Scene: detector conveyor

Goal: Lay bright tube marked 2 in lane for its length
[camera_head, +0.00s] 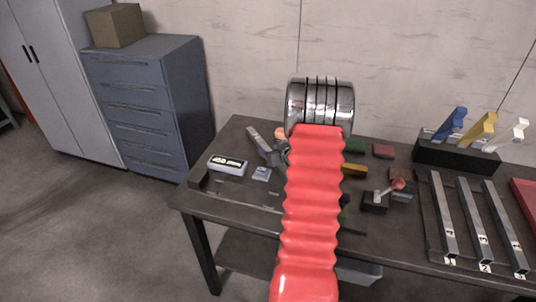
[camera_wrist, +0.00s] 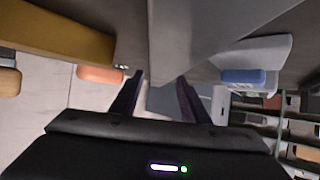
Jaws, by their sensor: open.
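I cannot make out a bright tube marked 2 for certain in either view. Three long metal lanes (camera_head: 475,225) lie side by side on a dark tray at the right of the table, with small white number tags at their near ends. My gripper (camera_wrist: 160,78) is open in the wrist view, its two dark fingers apart with nothing held between them. A large grey body (camera_wrist: 190,35) fills the top of that view beyond the fingers. In the head view my red arm hides much of the table's middle and most of my gripper.
A device with a display (camera_head: 227,165) and a small card (camera_head: 261,174) lie at the table's left. A red-knobbed lever box (camera_head: 376,201) stands right of my arm. A dark rack (camera_head: 458,155) holds blue, yellow and white pieces. A blue-grey drawer cabinet (camera_head: 146,105) stands left.

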